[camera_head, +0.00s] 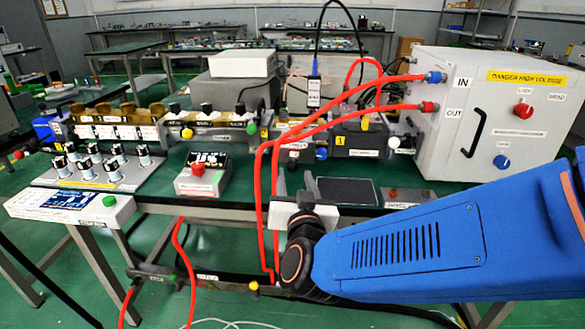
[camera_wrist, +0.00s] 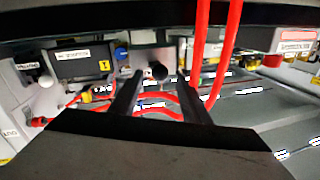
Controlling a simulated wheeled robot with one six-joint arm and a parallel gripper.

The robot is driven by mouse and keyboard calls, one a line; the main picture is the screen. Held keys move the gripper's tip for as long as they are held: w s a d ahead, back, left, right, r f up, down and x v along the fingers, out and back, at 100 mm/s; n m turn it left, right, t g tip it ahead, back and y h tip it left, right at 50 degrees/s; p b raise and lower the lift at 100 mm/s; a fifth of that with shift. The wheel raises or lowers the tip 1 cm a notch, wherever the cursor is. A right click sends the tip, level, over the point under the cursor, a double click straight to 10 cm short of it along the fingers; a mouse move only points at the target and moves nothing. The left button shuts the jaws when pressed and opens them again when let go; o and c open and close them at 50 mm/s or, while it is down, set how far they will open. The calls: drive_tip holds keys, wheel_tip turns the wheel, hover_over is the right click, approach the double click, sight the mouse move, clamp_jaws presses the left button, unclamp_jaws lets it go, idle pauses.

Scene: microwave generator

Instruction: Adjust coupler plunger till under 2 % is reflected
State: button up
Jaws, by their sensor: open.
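My gripper (camera_head: 293,187) is open and empty, at the bench's front edge in the head view. In the wrist view its two dark fingers (camera_wrist: 158,98) stand apart, pointing at the waveguide line. Between and beyond them is a grey block with a round black knob (camera_wrist: 158,71), apart from the fingers as far as I can tell. A blue knob (camera_head: 321,153) sits by a dark box with a yellow 1 label (camera_head: 340,141); both also show in the wrist view. Which part is the coupler plunger I cannot tell. A small meter box (camera_head: 205,172) has a lit display, its digits unreadable.
Red hoses (camera_head: 262,205) run from the grey cabinet (camera_head: 480,120) down close beside my gripper. A white panel with a screen (camera_head: 70,203) stands at left, near several knobs. A dark flat plate (camera_head: 347,191) lies right of my gripper. A rail (camera_head: 200,280) crosses below the bench.

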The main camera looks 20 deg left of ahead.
drive_tip(key=v, duration=0.7)
drive_tip(key=shift+s+d, duration=0.2)
drive_tip(key=shift+s, duration=0.1)
drive_tip(key=w+d+f+n+g, duration=0.1)
drive_tip(key=w+d+g, duration=0.2)
drive_tip(key=d, duration=0.5)
drive_tip(key=w+d+f+g, duration=0.1)
drive_tip(key=w+d+g, duration=0.2)
drive_tip(key=d, duration=0.6)
drive_tip(key=s+d+f+m+g+h, duration=0.2)
drive_tip(key=s+d, duration=0.5)
drive_tip(key=d, duration=0.6)
drive_tip(key=s+d+f+m+g+h, duration=0.1)
drive_tip(key=s+d+f+g+h, duration=0.2)
drive_tip(key=d, duration=1.1)
drive_tip(key=s+f+h, duration=0.2)
drive_tip(key=s, duration=0.3)
drive_tip(key=shift+s+f+m+g+h, duration=0.2)
drive_tip(key=shift+m+g+h, duration=0.1)
drive_tip(key=shift+m, duration=0.1)
drive_tip(key=shift+w+d, duration=0.1)
drive_tip(key=shift+d, duration=0.05)
